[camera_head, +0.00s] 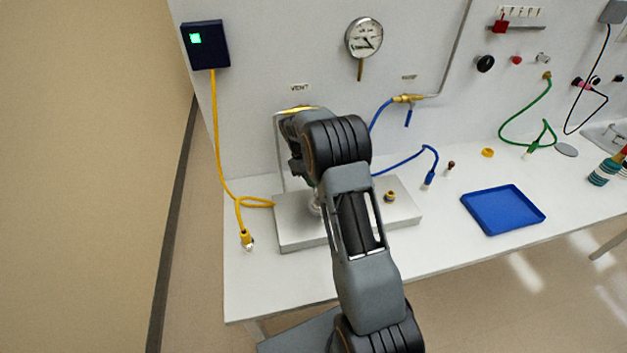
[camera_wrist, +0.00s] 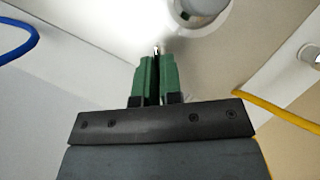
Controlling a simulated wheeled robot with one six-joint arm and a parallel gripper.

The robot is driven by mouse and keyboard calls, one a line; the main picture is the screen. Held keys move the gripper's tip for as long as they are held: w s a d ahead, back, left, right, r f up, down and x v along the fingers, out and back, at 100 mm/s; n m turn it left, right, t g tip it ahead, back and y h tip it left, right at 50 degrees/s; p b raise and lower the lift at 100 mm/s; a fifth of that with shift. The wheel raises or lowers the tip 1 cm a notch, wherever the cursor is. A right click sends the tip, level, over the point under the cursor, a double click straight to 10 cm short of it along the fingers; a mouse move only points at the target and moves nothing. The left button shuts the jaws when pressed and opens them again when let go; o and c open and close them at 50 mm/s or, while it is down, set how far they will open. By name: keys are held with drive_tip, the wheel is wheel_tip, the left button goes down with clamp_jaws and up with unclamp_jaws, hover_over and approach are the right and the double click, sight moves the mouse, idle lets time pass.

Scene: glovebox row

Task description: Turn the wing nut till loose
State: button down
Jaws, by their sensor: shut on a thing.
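My gripper (camera_wrist: 155,62) shows in the wrist view with two green fingers nearly together. They are shut on a small, bright metal piece (camera_wrist: 157,48), seemingly the wing nut, of which only a sliver shows at the fingertips. A round pale metal part (camera_wrist: 202,8) is just beyond the fingertips, cut off by the top edge. In the head view my arm covers the fingertips and the wing nut. The arm reaches over a flat metal plate (camera_head: 297,236) on the white bench, near the wall.
A yellow cable (camera_head: 220,160) hangs left of the plate and a blue hose (camera_head: 405,160) lies to its right. A small yellow-and-dark fitting (camera_head: 390,197) stands on the plate's right part. A blue tray (camera_head: 503,210) lies farther right. A gauge (camera_head: 364,38) hangs on the wall.

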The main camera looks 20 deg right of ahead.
drive_tip(key=n, duration=0.2)
drive_tip(key=n+t+h, duration=0.1)
drive_tip(key=n, duration=0.2)
drive_tip(key=shift+s+a+n+t+h, duration=0.1)
drive_tip(key=shift+a+n+t+h, duration=0.1)
drive_tip(key=shift+n+t+h, duration=0.1)
drive_tip(key=n, duration=0.2)
drive_tip(key=n+t, duration=0.1)
drive_tip(key=n, duration=0.1)
drive_tip(key=shift+s+n+t+h, duration=0.1)
drive_tip(key=shift+n+t+h, duration=0.2)
drive_tip(key=shift+n, duration=0.3)
drive_tip(key=c, duration=1.3)
unclamp_jaws()
drive_tip(key=b+v, duration=0.1)
drive_tip(key=v, duration=1.2)
drive_tip(key=shift+s+a+r+b, duration=0.1)
drive_tip(key=shift+a+r+b, duration=0.15)
drive_tip(key=shift+r+b, duration=0.1)
